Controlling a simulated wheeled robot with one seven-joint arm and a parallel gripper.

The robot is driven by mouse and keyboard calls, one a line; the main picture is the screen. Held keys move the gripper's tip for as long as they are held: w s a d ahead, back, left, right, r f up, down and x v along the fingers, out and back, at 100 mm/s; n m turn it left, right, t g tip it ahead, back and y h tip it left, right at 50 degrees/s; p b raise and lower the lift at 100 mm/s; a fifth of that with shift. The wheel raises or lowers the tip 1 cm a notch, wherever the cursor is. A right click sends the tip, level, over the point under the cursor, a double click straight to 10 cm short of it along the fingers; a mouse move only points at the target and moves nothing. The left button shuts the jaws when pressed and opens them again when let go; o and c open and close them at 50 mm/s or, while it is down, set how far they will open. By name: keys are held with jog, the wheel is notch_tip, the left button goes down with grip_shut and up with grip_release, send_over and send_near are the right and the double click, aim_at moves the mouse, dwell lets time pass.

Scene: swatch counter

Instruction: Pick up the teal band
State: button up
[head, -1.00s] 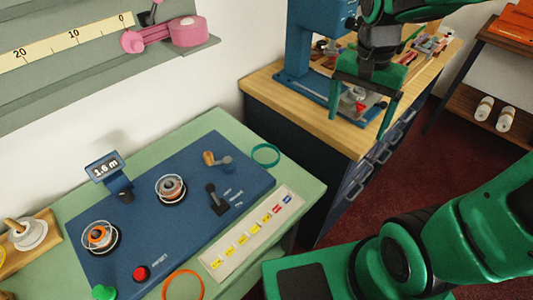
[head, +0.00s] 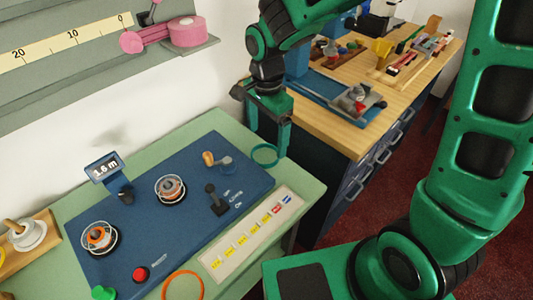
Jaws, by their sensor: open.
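The teal band (head: 265,163) is a thin ring lying flat on the green counter (head: 314,191), just past the top right corner of the blue panel. It is seen in the head view. My gripper (head: 266,146) is open and points down at the band's right and far side. One finger hangs by the band's right edge and the other is to the upper left. I cannot tell how high the fingertips are above the counter. Nothing is between the fingers that I can make out.
The blue panel (head: 150,220) carries a crank (head: 217,160), a black lever (head: 214,198), spools and a red button (head: 140,273). An orange band (head: 183,286) lies at the front. A label strip (head: 250,234) lies on the right. A wooden bench (head: 345,135) stands behind a gap.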

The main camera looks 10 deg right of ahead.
aim_at(266, 156)
jog(key=shift+w+f, duration=0.15)
jog(key=shift+f, duration=1.3)
jog(key=shift+w+f, duration=0.15)
jog(key=shift+f, duration=1.3)
jog(key=c, duration=1.1)
